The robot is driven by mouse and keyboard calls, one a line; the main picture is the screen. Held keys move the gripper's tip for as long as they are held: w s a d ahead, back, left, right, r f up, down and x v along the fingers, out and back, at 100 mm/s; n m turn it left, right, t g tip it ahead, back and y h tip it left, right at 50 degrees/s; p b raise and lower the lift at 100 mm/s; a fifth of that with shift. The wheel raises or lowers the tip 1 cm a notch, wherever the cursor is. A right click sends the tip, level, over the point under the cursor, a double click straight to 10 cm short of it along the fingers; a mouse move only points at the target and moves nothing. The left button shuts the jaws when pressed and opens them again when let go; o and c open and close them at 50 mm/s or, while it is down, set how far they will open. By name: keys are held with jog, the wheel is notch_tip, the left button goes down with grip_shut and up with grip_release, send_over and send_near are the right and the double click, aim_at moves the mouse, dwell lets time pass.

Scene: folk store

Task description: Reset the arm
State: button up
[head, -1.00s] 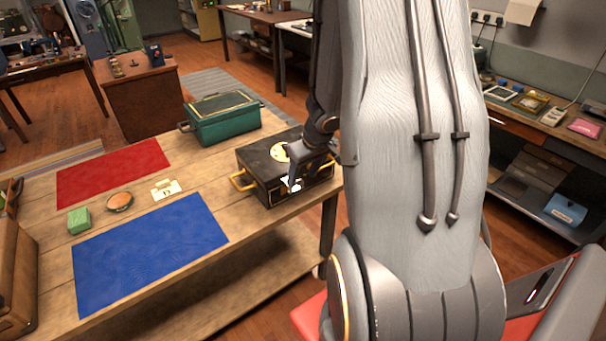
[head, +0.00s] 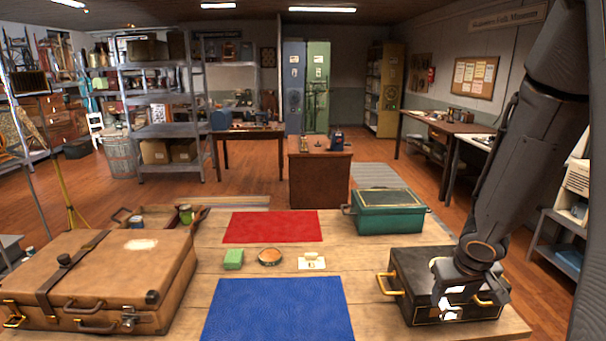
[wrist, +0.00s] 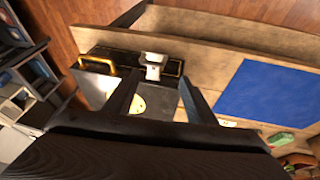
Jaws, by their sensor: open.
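My gripper (wrist: 160,90) is open and empty in the wrist view, its two fingers spread above the black box. In the head view my arm comes down from the upper right and its end (head: 478,258) stands over the black box (head: 412,282), hiding part of the lid. The box has brass handles, a round yellow emblem (wrist: 138,103) and a pale metal latch (wrist: 152,64) on its front. I cannot tell from these views how high the fingers are above the lid.
Open wooden floor (head: 245,185) lies beyond the table.

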jog(key=s+a+f+g+y+b, duration=0.1)
jog(key=s+a+b, duration=0.2)
jog(key=a, duration=0.5)
jog(key=s+a+f+g+b, duration=0.1)
jog(key=s+a+b, duration=0.3)
jog(key=a, duration=0.5)
jog(key=shift+s+g+y, duration=0.4)
jog(key=shift+s, duration=0.85)
